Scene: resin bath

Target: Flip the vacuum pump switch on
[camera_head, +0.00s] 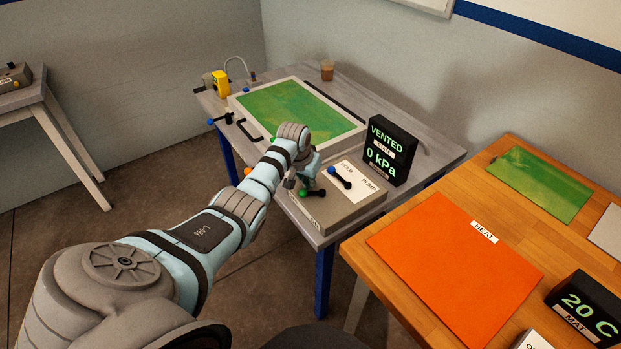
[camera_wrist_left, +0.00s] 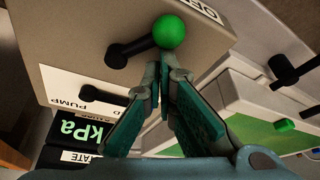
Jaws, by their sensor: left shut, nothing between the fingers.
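The pump box (camera_head: 350,204) is a grey-beige case near the front corner of the grey table. A lever with a green knob (camera_head: 303,193) is on it; in the wrist view the green knob (camera_wrist_left: 170,31) lies beside a partly cut-off "OFF" label (camera_wrist_left: 205,10). A second lever with a blue knob (camera_head: 333,170) lies on the white plate marked "HOLD" and "PUMP". My left gripper (camera_wrist_left: 163,72) is shut and empty. Its tips are right by the green knob; I cannot tell whether they touch. My right gripper is out of view.
A display (camera_head: 388,150) reads "VENTED" and "0 kPa" behind the box. A framed tray with a green sheet (camera_head: 300,110) is beyond my wrist. A wooden table with an orange mat (camera_head: 455,262) stands to the right.

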